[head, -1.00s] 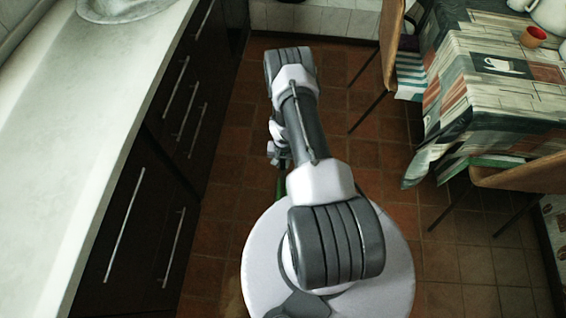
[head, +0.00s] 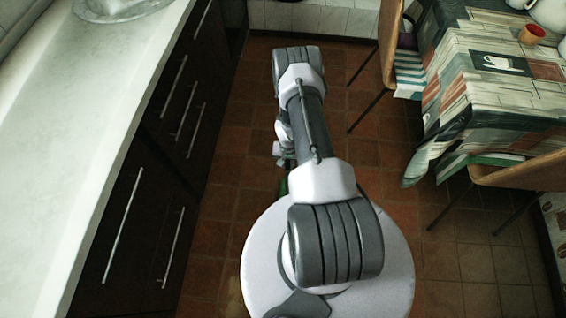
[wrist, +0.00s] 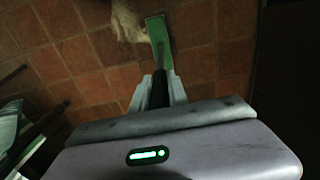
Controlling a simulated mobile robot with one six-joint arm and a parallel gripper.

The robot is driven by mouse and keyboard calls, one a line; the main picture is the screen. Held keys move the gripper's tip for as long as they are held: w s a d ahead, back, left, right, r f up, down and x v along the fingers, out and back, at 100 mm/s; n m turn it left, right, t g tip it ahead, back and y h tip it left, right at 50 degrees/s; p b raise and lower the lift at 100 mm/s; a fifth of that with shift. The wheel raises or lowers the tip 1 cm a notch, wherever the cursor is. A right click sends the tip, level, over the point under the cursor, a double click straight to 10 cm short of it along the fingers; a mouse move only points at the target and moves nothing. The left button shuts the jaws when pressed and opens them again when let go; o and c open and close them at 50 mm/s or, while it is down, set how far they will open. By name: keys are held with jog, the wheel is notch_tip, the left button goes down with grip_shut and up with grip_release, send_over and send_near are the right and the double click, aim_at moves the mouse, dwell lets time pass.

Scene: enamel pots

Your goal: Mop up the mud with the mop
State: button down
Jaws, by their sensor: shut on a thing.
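My gripper (wrist: 159,90) is shut on the dark handle of the mop in the wrist view. The mop's flat green head (wrist: 159,42) extends beyond the fingers, over the tiled floor. A pale tan smear, apparently the mud (wrist: 127,22), lies on the tiles just left of the mop head's far end. I cannot tell whether the head touches the floor or the smear. In the head view my arm hides most of the gripper, and only a green sliver of the mop (head: 283,187) shows beside it.
Dark cabinets (head: 150,190) under a pale counter (head: 85,120) line the left. A cloth-covered table (head: 490,100) and wooden chairs (head: 520,173) stand at the right. Brown floor tiles (head: 225,220) are open between them.

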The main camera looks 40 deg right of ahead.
jog(key=s+d, duration=0.6)
jog(key=s, duration=0.1)
jog(key=w+a+r, duration=0.3)
jog(key=w+a, duration=0.4)
jog(key=w, duration=0.1)
jog(key=shift+w+a+r, duration=0.25)
jog(key=shift+r, duration=0.1)
dwell(0.3)
